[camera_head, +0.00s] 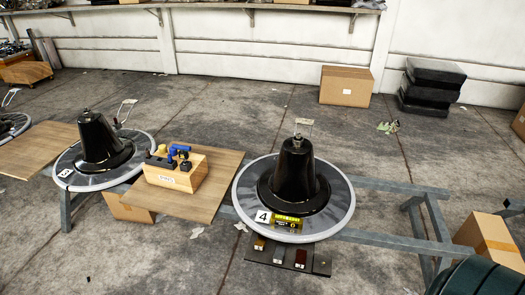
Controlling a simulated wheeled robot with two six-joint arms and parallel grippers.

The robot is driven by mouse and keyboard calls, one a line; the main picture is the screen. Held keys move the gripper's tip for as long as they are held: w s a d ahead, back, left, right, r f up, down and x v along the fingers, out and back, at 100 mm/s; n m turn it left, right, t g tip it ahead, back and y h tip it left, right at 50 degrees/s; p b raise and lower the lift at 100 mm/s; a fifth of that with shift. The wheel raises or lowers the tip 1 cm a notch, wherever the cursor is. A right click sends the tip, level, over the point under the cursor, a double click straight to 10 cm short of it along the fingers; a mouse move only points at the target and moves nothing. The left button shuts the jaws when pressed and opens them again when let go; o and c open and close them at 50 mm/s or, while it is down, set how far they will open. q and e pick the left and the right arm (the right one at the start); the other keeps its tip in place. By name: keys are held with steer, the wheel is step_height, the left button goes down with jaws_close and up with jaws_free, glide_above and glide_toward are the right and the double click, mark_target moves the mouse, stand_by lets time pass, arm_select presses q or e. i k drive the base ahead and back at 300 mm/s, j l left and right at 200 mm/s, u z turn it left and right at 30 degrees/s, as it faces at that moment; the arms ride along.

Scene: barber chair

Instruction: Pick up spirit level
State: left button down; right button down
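A small yellow and black block (286,223), which looks like the spirit level, sits on the front rim of the nearer round grey base (340,213). Its fine markings are too small to read surely. A white card with the number 4 (262,217) is just left of it. A glossy black cone-shaped column (294,172) stands in the middle of that base, behind the block. Neither of my grippers is in view.
A wooden board (232,163) left of the base carries a wooden box (190,178) with blue and black tools. A second black column (98,140) stands farther left. Grey metal rails (385,187) run right. Cardboard boxes (346,87) and black cases (432,82) stand behind.

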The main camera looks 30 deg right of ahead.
mark_target(277, 219)
steer(key=z, duration=1.25)
